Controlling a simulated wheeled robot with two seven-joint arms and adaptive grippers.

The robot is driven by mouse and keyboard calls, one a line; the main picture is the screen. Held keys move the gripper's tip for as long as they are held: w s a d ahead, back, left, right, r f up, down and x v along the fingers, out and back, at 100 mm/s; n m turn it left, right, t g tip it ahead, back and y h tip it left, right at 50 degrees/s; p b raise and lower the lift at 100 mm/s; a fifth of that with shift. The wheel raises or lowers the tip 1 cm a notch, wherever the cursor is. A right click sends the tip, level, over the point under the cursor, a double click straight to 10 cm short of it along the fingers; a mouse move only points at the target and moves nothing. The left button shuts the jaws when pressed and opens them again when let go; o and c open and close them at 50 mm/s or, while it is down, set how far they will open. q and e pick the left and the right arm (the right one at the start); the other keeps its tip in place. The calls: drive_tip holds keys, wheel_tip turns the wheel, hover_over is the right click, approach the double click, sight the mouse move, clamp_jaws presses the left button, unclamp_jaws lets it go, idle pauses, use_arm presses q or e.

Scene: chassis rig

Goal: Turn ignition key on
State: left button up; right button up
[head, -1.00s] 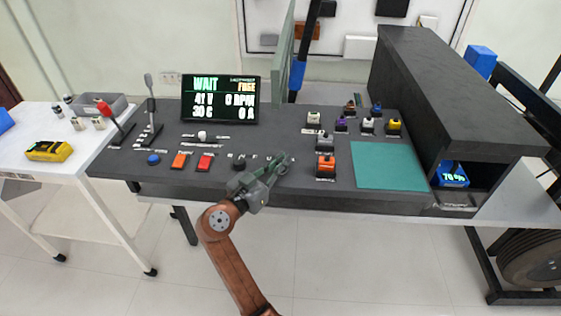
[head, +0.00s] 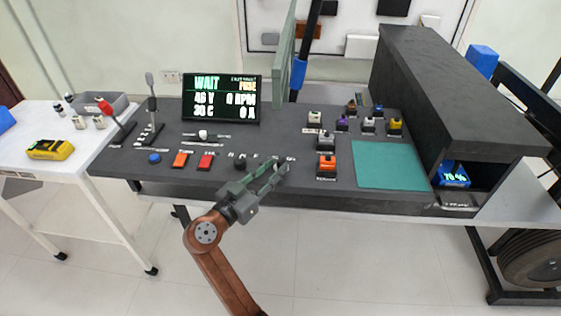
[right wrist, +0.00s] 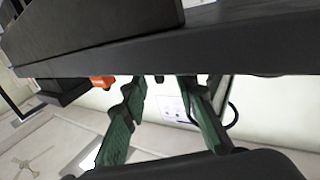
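The dark control console (head: 215,183) holds the controls. I cannot pick out the ignition key with certainty. A small black knob (head: 240,163) sits left of the gripper, with white labels to its right. My right gripper (head: 279,168) is at the console's front edge, right of that knob, its fingers apart with nothing seen between them. In the right wrist view its green fingers (right wrist: 163,82) are also spread, below the dark console edge (right wrist: 200,55). The display (head: 220,98) reads WAIT and FUSE. My left gripper is out of view.
Orange (head: 180,160) and red (head: 205,161) buttons lie left of the gripper. An orange switch (head: 326,162) stands to its right, beside a green mat (head: 390,165). Levers (head: 152,105) stand at the console's left. A dark raised housing (head: 455,90) bounds the right side.

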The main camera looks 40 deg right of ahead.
drive_tip(key=a, duration=0.5)
drive_tip(key=s+a, duration=0.1)
drive_tip(key=a, duration=0.1)
drive_tip(key=shift+s+a, duration=0.1)
drive_tip(key=shift+a, duration=0.3)
